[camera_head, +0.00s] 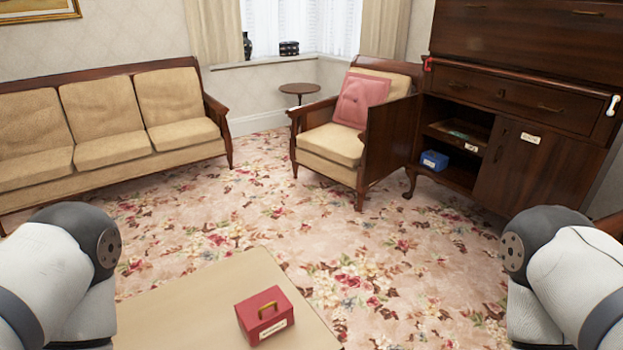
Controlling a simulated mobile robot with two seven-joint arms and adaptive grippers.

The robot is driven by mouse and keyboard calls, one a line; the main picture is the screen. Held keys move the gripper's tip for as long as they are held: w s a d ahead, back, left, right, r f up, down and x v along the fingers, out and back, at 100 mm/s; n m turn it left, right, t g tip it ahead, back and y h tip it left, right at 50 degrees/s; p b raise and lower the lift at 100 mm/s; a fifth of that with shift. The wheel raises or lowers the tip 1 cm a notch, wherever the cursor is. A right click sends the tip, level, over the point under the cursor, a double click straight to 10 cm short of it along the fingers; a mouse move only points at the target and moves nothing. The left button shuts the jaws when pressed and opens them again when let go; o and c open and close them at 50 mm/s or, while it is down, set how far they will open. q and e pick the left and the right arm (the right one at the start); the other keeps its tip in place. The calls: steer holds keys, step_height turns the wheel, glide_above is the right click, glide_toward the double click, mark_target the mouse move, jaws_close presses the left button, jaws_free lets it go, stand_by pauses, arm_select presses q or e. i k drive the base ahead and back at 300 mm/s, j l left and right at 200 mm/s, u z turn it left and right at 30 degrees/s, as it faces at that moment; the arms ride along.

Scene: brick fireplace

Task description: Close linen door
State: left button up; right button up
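A dark wooden cabinet (500,113) stands at the right. Its left door (389,138) is swung wide open towards the armchair. Its right door (526,170) is shut and carries a small pale label (530,138) that I cannot read. The open compartment shows a shelf with small items and a blue box (434,160) below. I cannot tell from the labels which door is the linen door. Both my arms show only as links at the lower left and lower right corners, far from the cabinet. Neither gripper is in view.
A table (180,312) with a red box (266,314) stands close in front. A beige armchair (330,142) with a pink cushion (360,100) is beside the open door. A sofa (110,125) is at the left. Flowered carpet (390,250) lies clear before the cabinet.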

mark_target(391, 128)
steer(key=i+l+z, duration=0.1)
steer(key=l, duration=0.25)
steer(key=l+z, duration=0.15)
steer(key=l, duration=0.2)
steer(key=i+l+u, duration=0.15)
steer(key=i+l, duration=1.2)
steer(key=i+j+u, duration=0.1)
steer(key=i+j, duration=0.15)
steer(key=i, duration=0.5)
steer(key=i+j+u, duration=0.15)
steer(key=i, duration=0.55)
steer(key=i+j+u, duration=0.1)
steer(key=i, duration=0.65)
steer(key=i+j+z, duration=0.2)
steer(key=z, duration=0.15)
steer(key=i+j+z, duration=0.2)
steer(key=j+z, duration=0.2)
steer(key=i+j+z, duration=0.1)
steer(key=j+z, duration=0.25)
steer(key=i+j+z, duration=0.1)
steer(key=j+z, duration=1)
steer(key=j, duration=0.25)
steer(key=j+z, duration=0.4)
steer(key=j, duration=0.05)
